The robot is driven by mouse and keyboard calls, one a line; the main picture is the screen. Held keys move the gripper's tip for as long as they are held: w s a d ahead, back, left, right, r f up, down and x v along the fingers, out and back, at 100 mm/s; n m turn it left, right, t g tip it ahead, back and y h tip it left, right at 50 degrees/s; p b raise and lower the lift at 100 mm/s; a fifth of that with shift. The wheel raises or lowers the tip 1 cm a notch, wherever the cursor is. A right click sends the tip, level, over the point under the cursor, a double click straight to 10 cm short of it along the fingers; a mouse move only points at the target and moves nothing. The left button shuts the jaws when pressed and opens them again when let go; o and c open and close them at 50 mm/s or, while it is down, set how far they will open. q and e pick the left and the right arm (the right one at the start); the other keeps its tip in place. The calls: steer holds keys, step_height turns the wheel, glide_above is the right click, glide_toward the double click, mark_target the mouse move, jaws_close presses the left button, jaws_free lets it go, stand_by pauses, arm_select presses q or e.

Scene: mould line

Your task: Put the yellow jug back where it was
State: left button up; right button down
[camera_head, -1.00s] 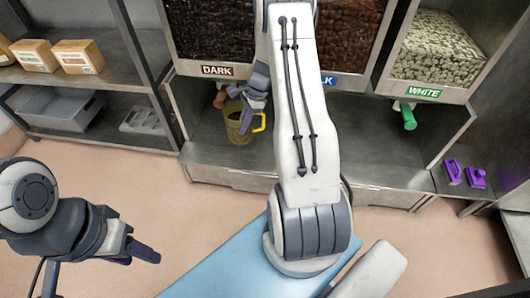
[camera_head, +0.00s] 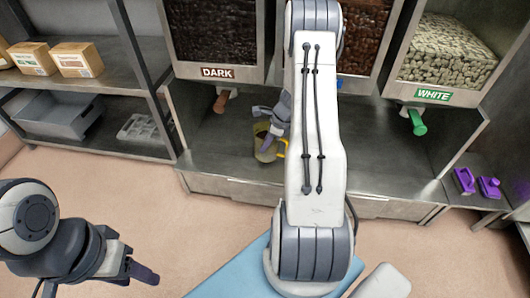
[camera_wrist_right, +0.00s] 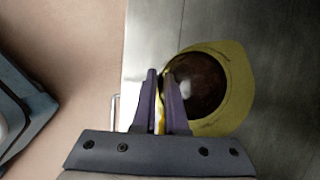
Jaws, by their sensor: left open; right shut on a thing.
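The yellow jug (camera_head: 264,150) is at the shelf under the dispensers in the head view, partly hidden by my right gripper (camera_head: 270,128) and arm. In the right wrist view the jug (camera_wrist_right: 238,85) is seen from above with dark brown contents. My right gripper (camera_wrist_right: 163,98) is shut on the jug's rim or handle side; I cannot tell exactly which part. I cannot tell whether the jug touches the shelf. My left gripper (camera_head: 143,274) is open and empty over the floor at lower left.
The DARK dispenser (camera_head: 218,72) has a brown tap (camera_head: 221,102) and the WHITE dispenser (camera_head: 433,95) a green tap (camera_head: 417,122). The metal shelf (camera_head: 215,150) is bare left of the jug. Purple pieces (camera_head: 465,181) lie at right. Cartons (camera_head: 76,60) and a grey bin (camera_head: 60,115) stand at left.

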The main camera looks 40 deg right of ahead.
step_height(320, 180, down, 2)
steer(key=shift+f+b, duration=0.1)
steer(key=shift+b, duration=0.25)
arm_select(q)
steer(key=shift+f, duration=0.65)
arm_select(e)
steer(key=shift+r, duration=0.2)
steer(key=c, duration=1.3)
jaws_free()
steer(key=shift+f, duration=0.2)
steer(key=o, duration=0.3)
steer(key=shift+o, duration=0.2)
steer(key=shift+r, duration=0.15)
